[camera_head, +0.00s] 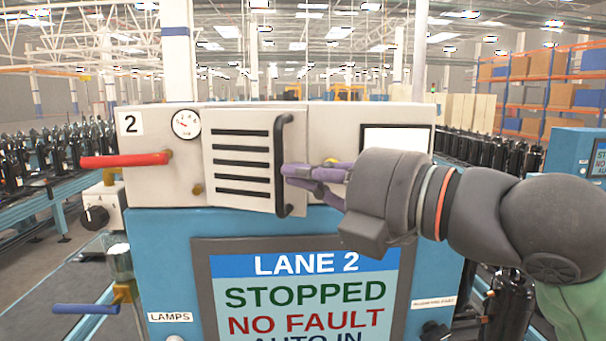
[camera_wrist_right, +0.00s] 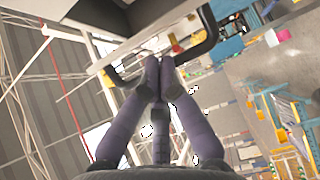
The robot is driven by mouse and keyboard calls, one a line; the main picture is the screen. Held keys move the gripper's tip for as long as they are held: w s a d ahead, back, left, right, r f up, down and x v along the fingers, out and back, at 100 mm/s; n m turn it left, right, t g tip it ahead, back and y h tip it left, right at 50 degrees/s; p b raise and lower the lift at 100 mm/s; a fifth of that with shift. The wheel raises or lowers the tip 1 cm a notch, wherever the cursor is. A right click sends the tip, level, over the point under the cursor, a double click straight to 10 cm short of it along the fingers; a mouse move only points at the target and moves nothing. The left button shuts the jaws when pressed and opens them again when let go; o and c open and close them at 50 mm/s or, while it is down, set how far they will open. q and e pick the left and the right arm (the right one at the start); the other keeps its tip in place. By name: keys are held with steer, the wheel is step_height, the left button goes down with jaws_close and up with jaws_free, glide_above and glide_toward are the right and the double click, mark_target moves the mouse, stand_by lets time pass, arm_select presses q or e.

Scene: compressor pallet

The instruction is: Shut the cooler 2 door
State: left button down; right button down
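The cooler 2 door (camera_head: 240,188) is a pale panel with dark louvre slots on the front of the lane 2 cabinet. It stands a little ajar, its right edge swung out toward me. A black upright bar handle (camera_head: 281,135) is on that edge; it also shows in the right wrist view (camera_wrist_right: 205,45). My right gripper (camera_head: 286,171), with purple fingers, reaches in from the right to the handle's middle. In the right wrist view its fingertips (camera_wrist_right: 160,62) are close together on the bar, which their tips partly hide. My left gripper is not in view.
A red lever (camera_head: 125,160) sticks out left of the door, below a round gauge (camera_head: 186,124). A blue lever (camera_head: 86,309) is lower left. The lane 2 screen (camera_head: 305,295) lies below the door. Conveyors with black compressors flank the cabinet.

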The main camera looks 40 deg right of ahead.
steer(key=shift+w+d+n+y, duration=0.2)
steer(key=shift+d+n+y, duration=0.2)
steer(key=shift+d+y, duration=0.2)
stand_by(1.2)
